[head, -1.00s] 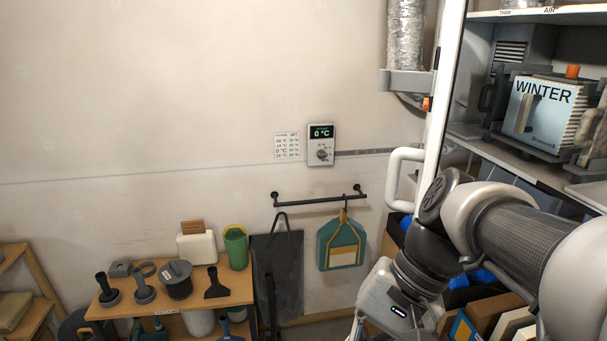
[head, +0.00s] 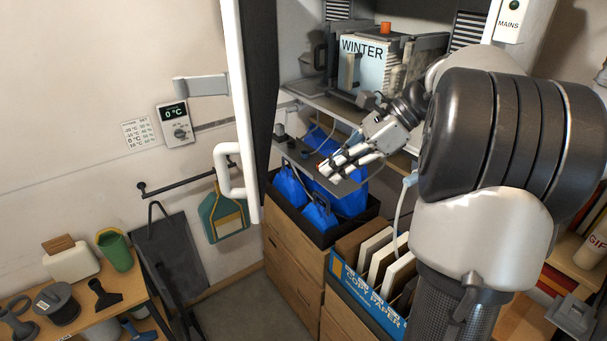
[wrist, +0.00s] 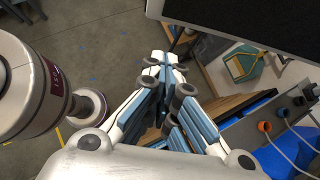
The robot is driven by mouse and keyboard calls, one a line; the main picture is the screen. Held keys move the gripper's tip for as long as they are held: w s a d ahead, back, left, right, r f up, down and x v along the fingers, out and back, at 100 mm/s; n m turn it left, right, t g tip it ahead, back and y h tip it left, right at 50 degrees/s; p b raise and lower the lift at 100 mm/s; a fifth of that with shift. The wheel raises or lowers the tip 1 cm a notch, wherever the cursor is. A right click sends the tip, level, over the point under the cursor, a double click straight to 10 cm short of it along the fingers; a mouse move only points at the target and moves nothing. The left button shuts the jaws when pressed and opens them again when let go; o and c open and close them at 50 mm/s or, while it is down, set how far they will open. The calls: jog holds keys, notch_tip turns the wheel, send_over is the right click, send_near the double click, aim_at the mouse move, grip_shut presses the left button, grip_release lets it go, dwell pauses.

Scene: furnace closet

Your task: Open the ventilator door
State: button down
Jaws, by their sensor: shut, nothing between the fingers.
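The ventilator door (head: 263,85) stands open, seen nearly edge-on, with a white front edge and a dark inner face. Its white loop handle (head: 230,172) is on the left, outer side. My gripper (head: 322,172) is shut and empty, right of the door on its inner side, over the blue bags and apart from the handle. In the wrist view my gripper's blue-padded fingers (wrist: 166,66) meet at the tips. A dark panel (wrist: 245,22), apparently the door, crosses the top right there; the handle is not visible in that view.
A WINTER filter box (head: 365,62) sits on the shelf inside. Blue bags (head: 318,215) and a copy-paper box (head: 366,298) stand below. A dustpan (head: 226,218) hangs on the wall rail left of the door. Floor (head: 232,300) is clear beneath the door.

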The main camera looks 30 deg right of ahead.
send_near(261, 211)
notch_tip(261, 211, down, 4)
jog(key=shift+w+a+r, duration=0.25)
jog(key=shift+w+a, duration=0.75)
jog(key=shift+a, duration=0.2)
jog(key=shift+a, duration=0.1)
